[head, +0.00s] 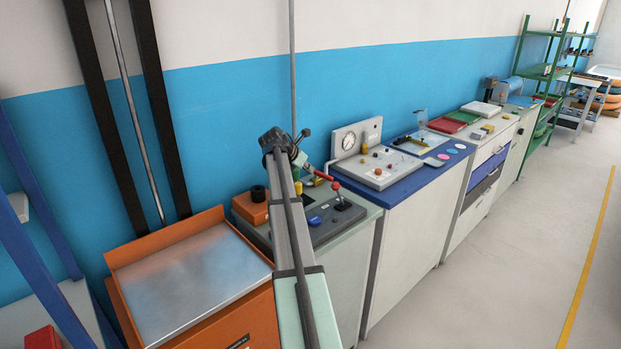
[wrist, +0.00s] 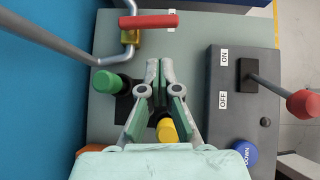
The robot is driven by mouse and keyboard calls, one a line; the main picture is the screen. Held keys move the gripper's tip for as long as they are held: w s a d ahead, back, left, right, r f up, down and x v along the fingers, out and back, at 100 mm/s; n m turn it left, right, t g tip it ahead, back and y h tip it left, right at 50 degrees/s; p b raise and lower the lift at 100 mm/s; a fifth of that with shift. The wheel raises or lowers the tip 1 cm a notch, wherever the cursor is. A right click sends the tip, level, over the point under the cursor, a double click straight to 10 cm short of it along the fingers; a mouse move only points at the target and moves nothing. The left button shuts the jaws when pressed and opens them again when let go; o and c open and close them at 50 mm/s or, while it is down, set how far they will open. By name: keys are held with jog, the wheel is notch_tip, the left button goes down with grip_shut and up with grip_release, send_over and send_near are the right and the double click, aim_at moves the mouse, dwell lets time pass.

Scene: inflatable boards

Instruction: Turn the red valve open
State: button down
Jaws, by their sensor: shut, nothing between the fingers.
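The red valve handle (wrist: 150,20) shows in the wrist view as a bar lying left to right at the top. It sits on a brass valve body (wrist: 131,37) on a grey pipe (wrist: 50,38). In the head view the red handle (head: 322,176) is small, just right of my arm. My gripper (wrist: 159,66) is in the middle of the wrist view, fingers together and empty. Its tips point toward the handle, with a visible gap in the picture. I cannot tell the height difference.
A green knob (wrist: 108,82) is left of my fingers, and a yellow knob (wrist: 167,130) is partly behind them. An ON/OFF box with a red-ended lever (wrist: 303,103) and blue button (wrist: 243,152) is right. A metal-topped orange unit (head: 190,285) stands left of the bench.

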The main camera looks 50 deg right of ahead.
aim_at(323, 178)
jog(key=p+x, duration=0.2)
jog(key=x, duration=0.8)
jog(key=shift+s+r, duration=0.1)
